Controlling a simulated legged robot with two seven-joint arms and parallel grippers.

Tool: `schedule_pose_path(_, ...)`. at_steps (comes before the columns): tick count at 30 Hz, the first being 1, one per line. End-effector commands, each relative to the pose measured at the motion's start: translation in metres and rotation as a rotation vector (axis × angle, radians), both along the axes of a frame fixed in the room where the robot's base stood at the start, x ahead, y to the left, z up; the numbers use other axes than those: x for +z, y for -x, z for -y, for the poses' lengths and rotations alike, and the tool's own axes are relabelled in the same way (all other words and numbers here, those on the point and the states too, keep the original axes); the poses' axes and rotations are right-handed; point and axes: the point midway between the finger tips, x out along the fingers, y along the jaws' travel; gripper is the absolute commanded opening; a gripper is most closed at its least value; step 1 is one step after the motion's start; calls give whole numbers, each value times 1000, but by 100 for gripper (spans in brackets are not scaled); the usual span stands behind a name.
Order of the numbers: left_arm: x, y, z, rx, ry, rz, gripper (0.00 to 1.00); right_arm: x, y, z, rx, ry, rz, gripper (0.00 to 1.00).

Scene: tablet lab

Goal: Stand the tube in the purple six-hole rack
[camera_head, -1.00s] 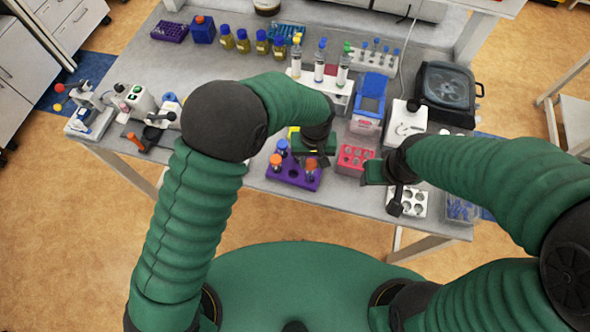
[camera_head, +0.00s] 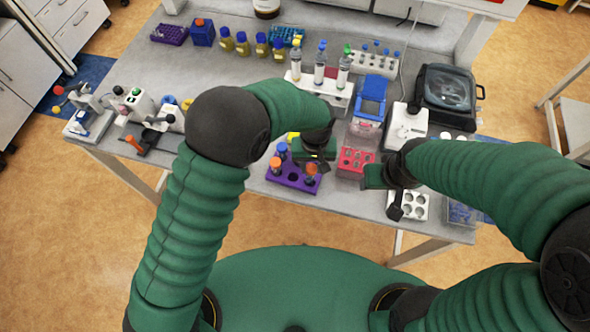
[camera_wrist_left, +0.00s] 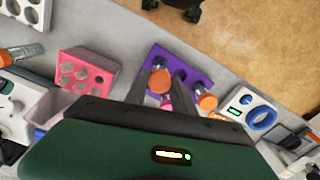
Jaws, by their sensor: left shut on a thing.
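The purple rack (camera_head: 297,182) stands near the table's front edge. Orange-capped tubes (camera_head: 275,162) stand in it, with a blue cap behind them. My left gripper (camera_head: 316,160) is over the rack's right end. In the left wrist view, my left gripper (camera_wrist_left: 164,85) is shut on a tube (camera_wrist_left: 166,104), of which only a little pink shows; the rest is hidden. I cannot tell whether its lower end is in a hole. My right gripper (camera_head: 397,207) is at the right; its jaw opening is unclear.
A red-pink rack (camera_head: 356,161) stands right of the purple rack. A white holed rack (camera_head: 412,206) is beside my right gripper. Behind are a blue-lidded box (camera_head: 371,100) and a white stand with tubes (camera_head: 335,93). Bare tabletop shows left of the purple rack.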

Motion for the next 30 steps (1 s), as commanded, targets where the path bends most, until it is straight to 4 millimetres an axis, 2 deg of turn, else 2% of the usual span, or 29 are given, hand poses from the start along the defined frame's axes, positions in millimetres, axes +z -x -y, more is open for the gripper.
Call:
schedule_pose_path(19, -16, 0, 0, 0, 0, 0, 0, -10, 0, 0, 0, 0, 0, 50)
schedule_pose_path(30, -17, 0, 0, 0, 0, 0, 0, -10, 0, 0, 0, 0, 0, 50)
